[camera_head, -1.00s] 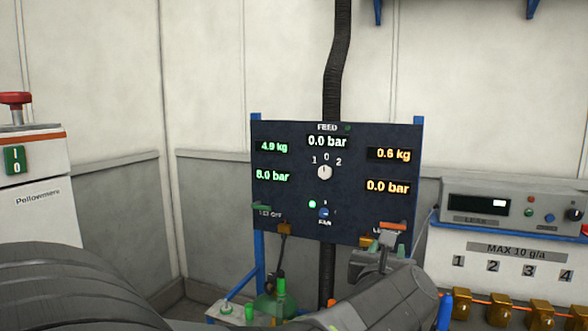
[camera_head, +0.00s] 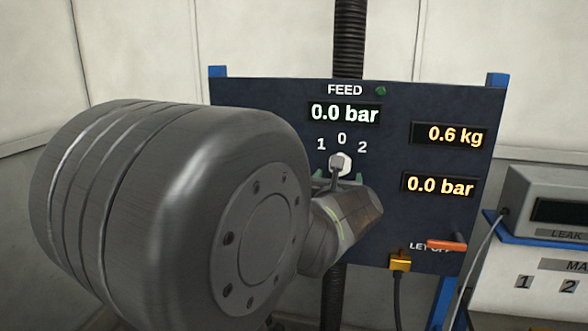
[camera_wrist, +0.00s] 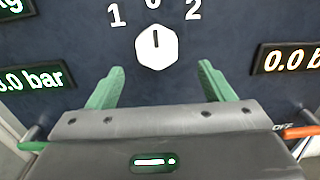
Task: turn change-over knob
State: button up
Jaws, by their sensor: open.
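The change-over knob (camera_head: 345,163) is a white hexagonal knob on the dark panel (camera_head: 270,91), below the marks 1, 0 and 2. In the wrist view the knob (camera_wrist: 156,46) shows whole, with its dark pointer line upright towards 0. My gripper (camera_wrist: 160,75) is open, its two green fingers apart, empty. The fingers lie below the knob in the wrist view, one to each side, and do not visibly touch it. In the head view my gripper (camera_head: 335,176) is just in front of the knob and covers its lower left part.
The feed display (camera_head: 345,113) reads 0.0 bar. Right displays read 0.6 kg (camera_head: 450,135) and 0.0 bar (camera_head: 440,186). An orange let-off handle (camera_head: 446,244) sticks out lower right, above a yellow fitting (camera_head: 400,261). A leak instrument (camera_head: 553,205) stands at the right. My arm hides the panel's left side.

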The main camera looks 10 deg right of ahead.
jog(key=p+x, duration=0.1)
jog(key=x, duration=0.5)
jog(key=shift+a+r, duration=0.1)
jog(key=shift+a, duration=0.05)
jog(key=c, duration=1)
